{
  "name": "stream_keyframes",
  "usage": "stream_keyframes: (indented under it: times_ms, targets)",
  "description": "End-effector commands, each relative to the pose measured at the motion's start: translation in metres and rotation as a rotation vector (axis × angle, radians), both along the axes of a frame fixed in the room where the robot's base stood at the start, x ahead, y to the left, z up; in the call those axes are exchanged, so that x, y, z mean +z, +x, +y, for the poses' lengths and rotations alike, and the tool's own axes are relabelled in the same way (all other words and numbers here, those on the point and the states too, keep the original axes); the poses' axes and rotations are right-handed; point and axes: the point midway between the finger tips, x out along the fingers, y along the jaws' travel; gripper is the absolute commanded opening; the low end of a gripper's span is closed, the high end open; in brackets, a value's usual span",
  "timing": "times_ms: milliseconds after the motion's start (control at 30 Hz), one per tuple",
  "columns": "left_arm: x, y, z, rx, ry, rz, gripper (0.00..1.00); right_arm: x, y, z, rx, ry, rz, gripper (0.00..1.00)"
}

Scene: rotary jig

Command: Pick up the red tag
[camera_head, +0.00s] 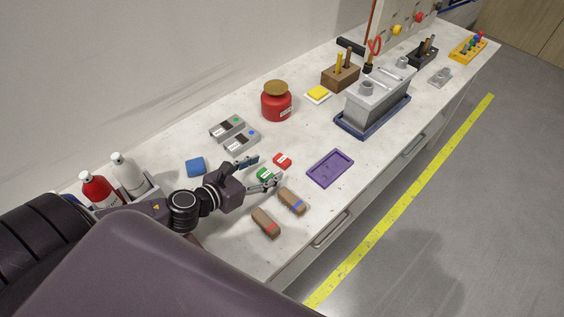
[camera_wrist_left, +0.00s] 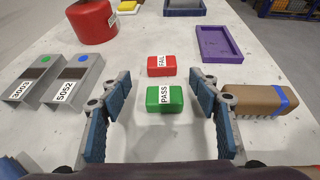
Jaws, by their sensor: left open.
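The red tag (camera_head: 283,160) is a small red block with a white FAIL label, lying on the white bench. In the left wrist view the red tag (camera_wrist_left: 162,66) lies just beyond the green tag (camera_wrist_left: 164,99), which is marked PASS. The green tag also shows in the head view (camera_head: 265,174). My left gripper (camera_head: 262,172) is open and low over the bench. In the left wrist view its fingers (camera_wrist_left: 161,112) stand on either side of the green tag, with a gap on both sides. The red tag is ahead of the fingertips, untouched. My right gripper is not in view.
Two brushes (camera_head: 292,201) (camera_head: 266,222) lie near the front edge, one close to my right-hand finger. A purple tray (camera_head: 330,181), grey blocks (camera_head: 227,127) (camera_head: 241,138), a red jar (camera_head: 276,105) and a blue block (camera_head: 195,167) stand around. Bare bench lies beyond the red tag.

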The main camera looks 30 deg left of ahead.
Motion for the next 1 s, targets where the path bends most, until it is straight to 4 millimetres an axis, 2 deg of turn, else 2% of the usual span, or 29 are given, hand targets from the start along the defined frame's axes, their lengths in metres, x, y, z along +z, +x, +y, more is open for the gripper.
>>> stream_keyframes:
  times_ms: [333, 533, 667, 1000]
  targets:
    - [-0.003, 0.019, -0.006, -0.001, -0.002, -0.001, 0.56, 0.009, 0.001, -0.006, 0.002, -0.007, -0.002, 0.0]
    - [-0.007, 0.042, -0.014, -0.001, -0.002, -0.002, 0.56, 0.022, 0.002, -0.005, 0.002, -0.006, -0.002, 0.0]
    - [-0.015, 0.054, -0.016, 0.001, -0.002, -0.001, 0.56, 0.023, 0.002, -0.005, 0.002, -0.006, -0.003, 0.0]
    - [-0.02, 0.058, -0.018, -0.002, -0.001, 0.001, 0.56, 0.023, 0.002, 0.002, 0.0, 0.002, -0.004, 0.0]
